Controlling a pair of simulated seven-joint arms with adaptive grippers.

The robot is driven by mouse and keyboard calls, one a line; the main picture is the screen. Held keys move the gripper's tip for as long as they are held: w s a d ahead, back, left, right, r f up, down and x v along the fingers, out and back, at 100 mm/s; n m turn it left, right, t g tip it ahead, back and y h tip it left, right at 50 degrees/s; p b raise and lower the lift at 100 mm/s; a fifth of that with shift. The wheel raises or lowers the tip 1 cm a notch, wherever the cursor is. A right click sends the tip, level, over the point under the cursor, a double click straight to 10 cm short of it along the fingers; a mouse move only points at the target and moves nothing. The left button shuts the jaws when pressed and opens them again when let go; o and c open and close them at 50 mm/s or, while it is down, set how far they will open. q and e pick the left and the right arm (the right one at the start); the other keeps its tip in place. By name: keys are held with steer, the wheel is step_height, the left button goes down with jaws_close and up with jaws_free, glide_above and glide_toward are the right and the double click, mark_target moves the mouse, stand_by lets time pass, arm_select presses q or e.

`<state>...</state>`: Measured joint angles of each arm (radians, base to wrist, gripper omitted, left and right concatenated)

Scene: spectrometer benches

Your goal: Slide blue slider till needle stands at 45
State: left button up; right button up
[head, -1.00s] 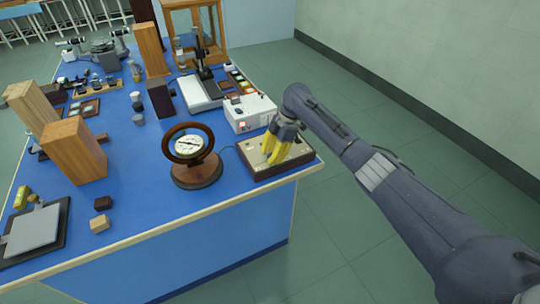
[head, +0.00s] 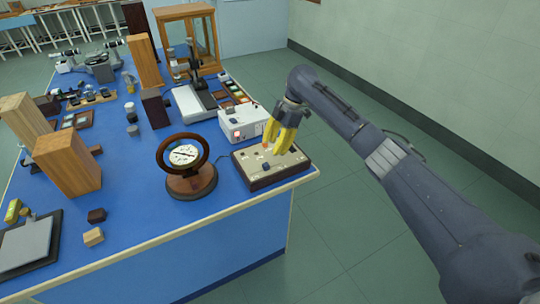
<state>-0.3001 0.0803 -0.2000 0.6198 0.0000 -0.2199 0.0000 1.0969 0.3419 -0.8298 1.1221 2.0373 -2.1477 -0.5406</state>
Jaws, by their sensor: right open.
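The slider box (head: 243,172), dark-sided with a pale top, sits at the right front corner of the blue bench. A small dark blue knob (head: 266,167), apparently the blue slider, shows on its top, with a reddish knob partly behind my fingers. My right gripper (head: 276,150), with yellow fingers, is open over the far part of the box, behind the blue knob. Contact with the box cannot be told. The round dial (head: 186,154) stands left of the box in a dark ring on a wooden base. Its dark needle shows, but the numbers are too small to read.
A white instrument box (head: 240,122) stands just behind the slider box. Tall wooden blocks (head: 68,165), small blocks (head: 94,237) and a grey plate (head: 24,246) lie left. A glass-sided wooden case (head: 187,40) stands at the back.

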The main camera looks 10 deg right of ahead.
steer(key=shift+v, duration=1.65)
steer(key=shift+w, duration=0.1)
